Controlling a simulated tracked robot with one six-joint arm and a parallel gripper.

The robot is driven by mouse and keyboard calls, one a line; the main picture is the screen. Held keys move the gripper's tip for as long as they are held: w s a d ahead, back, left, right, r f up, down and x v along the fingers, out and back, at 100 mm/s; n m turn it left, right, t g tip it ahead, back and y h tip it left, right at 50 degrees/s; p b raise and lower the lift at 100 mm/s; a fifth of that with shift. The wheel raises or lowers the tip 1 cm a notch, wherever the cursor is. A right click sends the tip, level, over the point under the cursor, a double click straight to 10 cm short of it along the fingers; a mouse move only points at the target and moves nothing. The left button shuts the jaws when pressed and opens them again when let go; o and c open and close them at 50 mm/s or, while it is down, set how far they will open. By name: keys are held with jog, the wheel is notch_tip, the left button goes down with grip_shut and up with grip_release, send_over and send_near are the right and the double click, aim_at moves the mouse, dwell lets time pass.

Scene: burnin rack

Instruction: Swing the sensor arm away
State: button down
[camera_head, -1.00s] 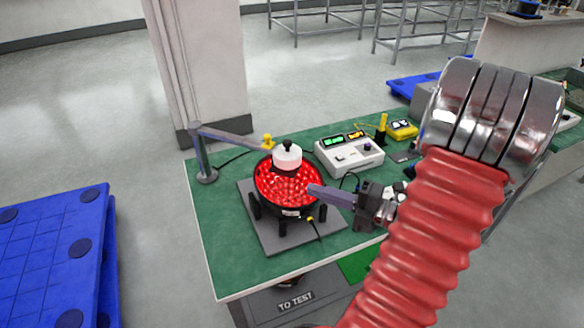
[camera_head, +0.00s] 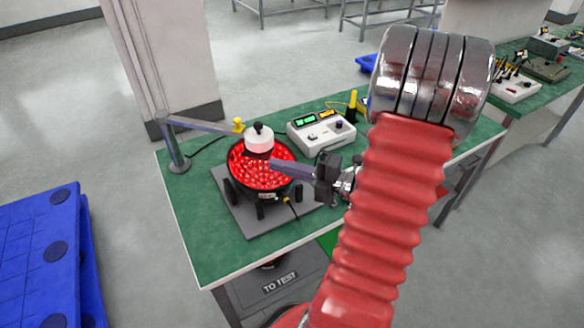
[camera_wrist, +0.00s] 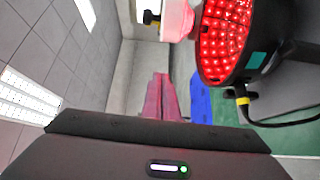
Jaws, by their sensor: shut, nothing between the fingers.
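The sensor arm (camera_head: 205,125) is a grey bar on a post at the back left of the green table. The cap stands over the round black unit (camera_head: 240,180) filled with lit red lamps. My gripper (camera_head: 274,165) is shut and empty. In the head view its fingers overlap the right part of the lamps; I cannot tell if they touch. In the wrist view my fingers (camera_wrist: 160,92) lie together, left of the lit unit (camera_wrist: 228,40).
A white meter box (camera_head: 320,132) with green and amber displays stands behind and right of the unit. A yellow-tipped black item (camera_head: 352,107) is beside it. A grey plate (camera_head: 250,222) lies under the unit. Blue pallet (camera_head: 40,240) at left. Cables cross the table.

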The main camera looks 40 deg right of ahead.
aim_at(264, 151)
jog(key=w, duration=0.7)
jog(key=shift+w+d+f, duration=0.15)
jog(key=shift+w+d, duration=0.2)
jog(key=shift+d, duration=0.1)
jog(key=shift+w, duration=0.15)
